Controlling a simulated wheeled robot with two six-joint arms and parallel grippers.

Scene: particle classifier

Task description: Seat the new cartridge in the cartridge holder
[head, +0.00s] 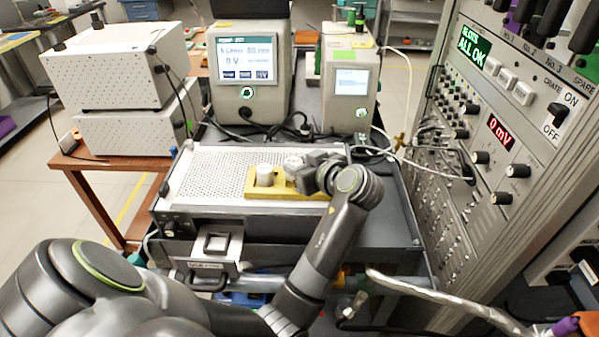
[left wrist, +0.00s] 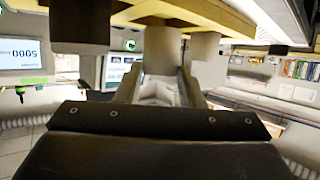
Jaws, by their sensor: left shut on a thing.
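My left gripper (head: 297,166) is over the yellow tray (head: 233,188), low near its right part. In the left wrist view, which looks upside down, its fingers (left wrist: 162,80) are shut on a grey cylinder (left wrist: 161,48), which seems to be the new cartridge. A second pale cylinder (left wrist: 205,52) shows beside it, and a dark one (left wrist: 80,30) at the left. In the head view one pale cylinder (head: 265,175) stands upright on the tray, left of the gripper. I cannot tell whether the held cylinder touches the tray. I cannot identify the cartridge holder for certain. My right gripper is out of view.
The tray lies on a perforated metal top (head: 205,172). A grey unit with a square frame (head: 215,243) sits at the front left. Two screened instruments (head: 247,95) (head: 350,105) stand behind, and a tall control rack (head: 500,130) at the right. Cables run between them.

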